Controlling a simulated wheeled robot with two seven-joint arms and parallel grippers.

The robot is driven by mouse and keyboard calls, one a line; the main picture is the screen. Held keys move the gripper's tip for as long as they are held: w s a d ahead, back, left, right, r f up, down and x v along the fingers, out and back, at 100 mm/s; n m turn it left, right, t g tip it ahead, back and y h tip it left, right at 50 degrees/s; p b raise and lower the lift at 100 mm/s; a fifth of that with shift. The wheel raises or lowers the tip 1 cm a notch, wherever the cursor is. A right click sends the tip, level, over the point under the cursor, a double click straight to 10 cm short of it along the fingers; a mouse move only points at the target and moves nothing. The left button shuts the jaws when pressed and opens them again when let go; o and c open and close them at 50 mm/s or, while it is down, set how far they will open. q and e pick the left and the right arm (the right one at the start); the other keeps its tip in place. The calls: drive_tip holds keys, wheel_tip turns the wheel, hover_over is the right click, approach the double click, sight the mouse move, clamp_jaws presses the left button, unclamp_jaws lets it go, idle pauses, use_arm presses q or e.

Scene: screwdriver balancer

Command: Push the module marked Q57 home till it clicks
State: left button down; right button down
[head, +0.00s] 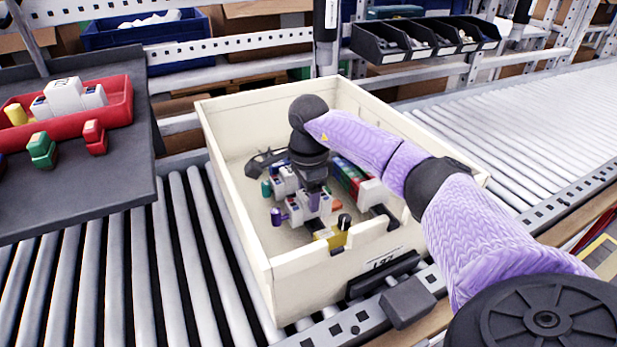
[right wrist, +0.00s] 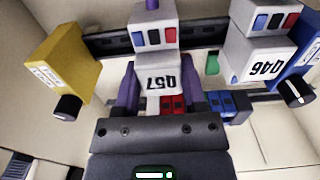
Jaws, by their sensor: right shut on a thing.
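The white module marked Q57 (right wrist: 158,80) is in the middle of the right wrist view, with blue, dark and red blocks on its upper face. My right gripper (right wrist: 158,98) is shut on it, with a purple finger along each side. In the head view my right gripper (head: 314,192) reaches down into the cream crate (head: 232,195), at the module. A dark rail (right wrist: 108,43) runs behind the module; how deep the module sits on it cannot be told. A similar white module marked Q46 (right wrist: 264,67) stands to its right. My left gripper is not in view.
A yellow module (right wrist: 62,62) with a black knob stands left of Q57. Blue modules (right wrist: 228,104) lie close on the right. The crate walls surround the work, on a roller conveyor (head: 95,280). A red tray (head: 118,100) rests on a dark shelf at left.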

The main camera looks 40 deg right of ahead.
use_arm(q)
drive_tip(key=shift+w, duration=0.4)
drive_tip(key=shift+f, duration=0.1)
use_arm(e)
drive_tip(key=shift+f, duration=0.1)
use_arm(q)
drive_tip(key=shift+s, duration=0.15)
use_arm(e)
drive_tip(key=shift+f, duration=0.1)
drive_tip(key=shift+f, duration=0.1)
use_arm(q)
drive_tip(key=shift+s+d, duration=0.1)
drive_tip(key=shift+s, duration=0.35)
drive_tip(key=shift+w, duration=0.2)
use_arm(e)
drive_tip(key=c, duration=0.5)
unclamp_jaws()
drive_tip(key=shift+c, duration=0.2)
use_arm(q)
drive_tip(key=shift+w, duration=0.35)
use_arm(e)
drive_tip(key=o, duration=0.5)
drive_tip(key=shift+c, duration=0.2)
